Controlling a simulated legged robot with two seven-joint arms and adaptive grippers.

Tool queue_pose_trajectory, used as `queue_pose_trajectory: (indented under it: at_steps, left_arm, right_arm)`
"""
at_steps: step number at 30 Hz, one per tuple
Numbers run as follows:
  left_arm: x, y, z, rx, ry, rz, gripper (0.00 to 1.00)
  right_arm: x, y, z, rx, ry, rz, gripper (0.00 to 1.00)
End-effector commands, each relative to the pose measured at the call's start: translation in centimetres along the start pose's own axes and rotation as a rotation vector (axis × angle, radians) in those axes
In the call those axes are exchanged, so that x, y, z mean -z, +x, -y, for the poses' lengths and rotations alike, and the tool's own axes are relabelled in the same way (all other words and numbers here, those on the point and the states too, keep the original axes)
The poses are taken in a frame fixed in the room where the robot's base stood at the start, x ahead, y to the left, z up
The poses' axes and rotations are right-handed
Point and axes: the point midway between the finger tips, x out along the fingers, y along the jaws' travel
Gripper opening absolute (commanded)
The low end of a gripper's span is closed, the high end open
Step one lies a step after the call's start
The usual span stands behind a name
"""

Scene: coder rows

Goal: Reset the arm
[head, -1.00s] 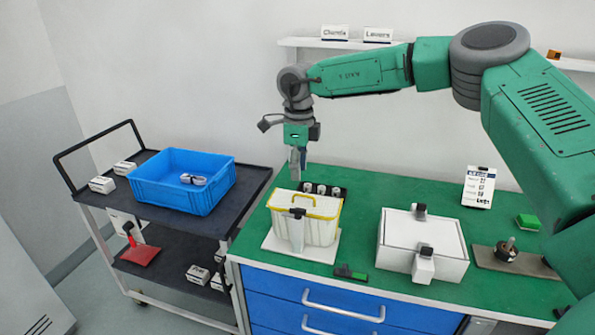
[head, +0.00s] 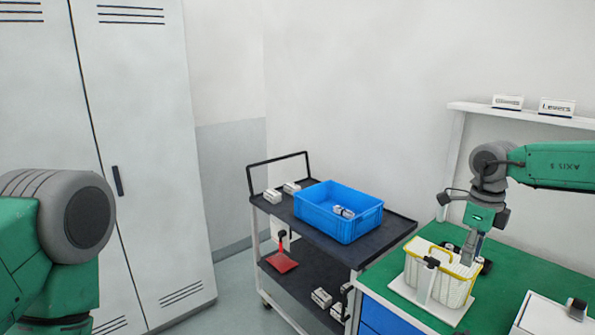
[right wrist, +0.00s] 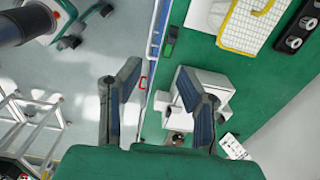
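My right gripper (head: 470,250) hangs from the green right arm at the right of the head view, pointing down. It overlaps the back right of the white basket with a yellow rim (head: 420,262). In the right wrist view its two dark fingers (right wrist: 158,75) are well apart with nothing between them. The basket also shows at the top of that view (right wrist: 252,22), off to the right of the fingers. My left arm shows at the left edge of the head view. Its gripper is out of view.
A blue crate (head: 340,225) stands on a dark cart (head: 380,240) left of the green bench (head: 525,265). A white box (head: 545,320) sits on the bench at right; it also shows in the right wrist view (right wrist: 218,85). A tall cabinet (head: 150,150) stands at left.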

Motion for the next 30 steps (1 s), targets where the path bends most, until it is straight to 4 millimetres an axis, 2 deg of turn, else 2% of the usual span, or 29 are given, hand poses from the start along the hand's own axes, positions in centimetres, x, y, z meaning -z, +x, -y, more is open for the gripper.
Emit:
queue_pose_trajectory:
  at_steps: [2,8,11,17,20,23,26,27,30]
  left_arm:
    - [0.1,0.0,0.0,0.0,0.0,-0.001,0.4]
    - [0.0,1.1,0.0,0.0,0.0,-0.001,0.4]
    - [0.0,1.7,0.0,0.0,0.0,-0.001,0.4]
    - [-0.1,3.5,0.0,0.0,0.0,-0.001,0.4]
    - [-0.2,4.6,0.0,0.0,0.0,-0.001,0.4]
    - [-0.3,6.1,0.0,0.0,0.0,-0.001,0.4]
    - [-0.4,8.2,-0.1,0.0,0.0,-0.001,0.4]
    - [-0.5,9.0,-0.1,0.0,0.0,-0.001,0.4]
    - [-0.6,10.8,-0.1,0.0,0.0,0.0,0.4]
  right_arm:
    - [0.1,-0.1,-0.1,0.0,0.0,0.001,0.33]
    - [0.2,4.0,-0.9,0.102,-0.102,-0.083,0.33]
    - [0.3,6.3,-1.3,0.162,-0.17,-0.129,0.33]
    - [0.9,12.2,-2.8,0.32,-0.386,-0.235,0.33]
    - [1.1,15.9,-4.0,0.408,-0.545,-0.286,0.33]
    - [1.5,20.6,-6.0,0.495,-0.768,-0.336,0.33]
    - [2.4,26.6,-9.5,0.567,-1.084,-0.364,0.33]
    - [3.0,29.1,-11.4,0.581,-1.225,-0.364,0.33]
    - [5.6,34.3,-16.3,0.566,-1.557,-0.336,0.33]
